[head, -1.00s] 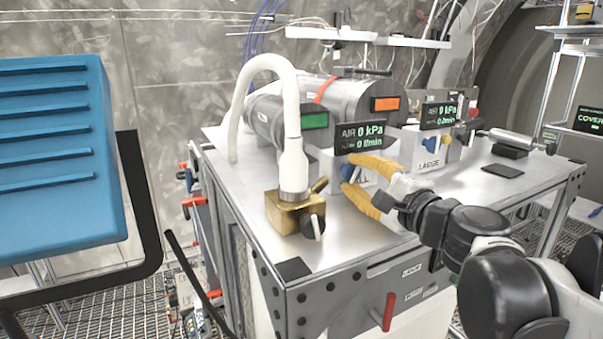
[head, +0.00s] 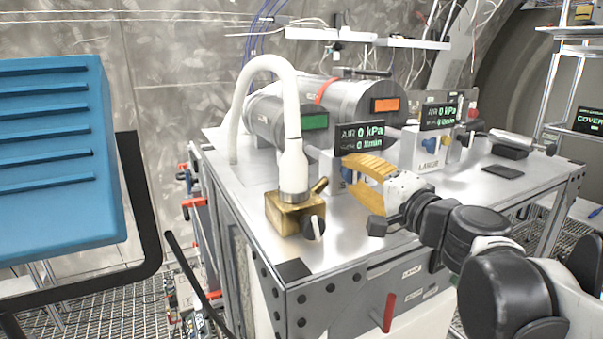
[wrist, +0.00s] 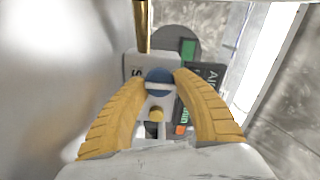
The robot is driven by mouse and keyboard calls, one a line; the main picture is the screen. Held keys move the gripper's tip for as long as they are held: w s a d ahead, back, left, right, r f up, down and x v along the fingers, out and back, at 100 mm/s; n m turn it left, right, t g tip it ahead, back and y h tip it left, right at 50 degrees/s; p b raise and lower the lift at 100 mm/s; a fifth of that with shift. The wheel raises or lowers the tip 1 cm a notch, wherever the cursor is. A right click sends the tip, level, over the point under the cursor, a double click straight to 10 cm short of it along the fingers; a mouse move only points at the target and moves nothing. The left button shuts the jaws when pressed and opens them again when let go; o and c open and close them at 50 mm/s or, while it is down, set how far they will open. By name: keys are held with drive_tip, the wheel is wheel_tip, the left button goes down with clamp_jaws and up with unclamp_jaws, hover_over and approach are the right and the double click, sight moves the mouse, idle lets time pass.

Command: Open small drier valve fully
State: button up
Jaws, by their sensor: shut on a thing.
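The small drier valve is a round blue knob (wrist: 158,82) on a white box (wrist: 140,66) marked with an S, seen in the wrist view. My gripper (wrist: 160,80) has a yellow ribbed finger on each side of the knob and is shut on it. In the head view my gripper (head: 352,176) reaches in from the right and hides most of the knob and part of the box. The air display (head: 360,138) above the box reads 0 kPa.
A brass valve block (head: 294,213) with a white hose stands left of my gripper on the steel table (head: 340,250). The LARGE box (head: 428,150) stands to the right with its own display (head: 438,116). A blue case (head: 60,150) fills the far left.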

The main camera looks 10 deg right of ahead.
drive_tip(key=shift+r, duration=0.1)
drive_tip(key=o, duration=1.2)
drive_tip(key=shift+w, duration=0.15)
drive_tip(key=v, duration=1.2)
